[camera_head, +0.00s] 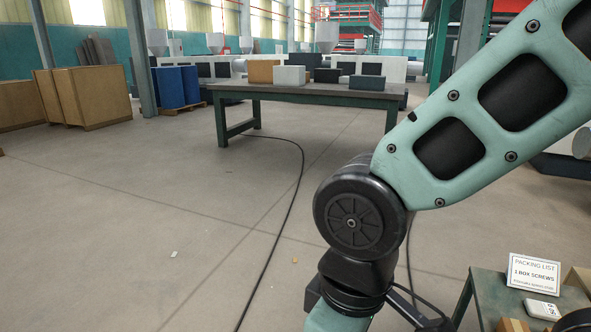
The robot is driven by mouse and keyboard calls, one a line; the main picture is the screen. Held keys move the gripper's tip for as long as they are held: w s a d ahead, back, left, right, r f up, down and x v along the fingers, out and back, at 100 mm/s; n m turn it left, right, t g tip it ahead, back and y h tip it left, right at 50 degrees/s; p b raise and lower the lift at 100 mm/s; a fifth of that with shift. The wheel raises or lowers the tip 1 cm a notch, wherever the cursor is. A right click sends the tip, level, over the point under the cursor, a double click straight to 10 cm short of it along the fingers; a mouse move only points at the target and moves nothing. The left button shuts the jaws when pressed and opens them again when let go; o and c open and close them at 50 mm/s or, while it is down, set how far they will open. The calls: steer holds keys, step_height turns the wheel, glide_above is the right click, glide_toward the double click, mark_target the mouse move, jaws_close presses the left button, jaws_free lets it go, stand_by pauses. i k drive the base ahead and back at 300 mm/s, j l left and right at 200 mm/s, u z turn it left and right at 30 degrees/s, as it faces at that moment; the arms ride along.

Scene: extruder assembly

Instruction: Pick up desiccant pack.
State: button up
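A small white packet with faint print (542,310) lies on the green table (487,290) at the bottom right. It looks like a desiccant pack, but its print is too small to read. It lies flat just in front of a packing list sign. A tiny pale scrap (174,254) lies on the floor at the lower left; I cannot tell what it is. My arm crosses the right side of the view with its dark joint near the middle. My gripper is out of view.
The packing list sign (534,272) reads "1 BOX SCREWS". Cardboard pieces (512,325) are at the table's front and right. A black cable (284,215) runs over the floor. A workbench with boxes (300,92) stands behind. The floor at left is mostly clear.

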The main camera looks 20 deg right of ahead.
mark_target(548, 312)
steer(key=i+z, duration=0.2)
steer(key=z, duration=0.25)
steer(key=i+z, duration=0.15)
steer(key=z, duration=0.3)
steer(key=i+j+z, duration=0.15)
steer(key=z, duration=0.25)
steer(key=i+j+z, duration=0.15)
steer(key=z, duration=0.3)
steer(key=i+j+z, duration=0.1)
steer(key=j+z, duration=0.15)
steer(key=z, duration=0.2)
steer(key=i+j+z, duration=0.2)
steer(key=j+z, duration=0.15)
steer(key=i+j+z, duration=0.15)
steer(key=j+z, duration=0.2)
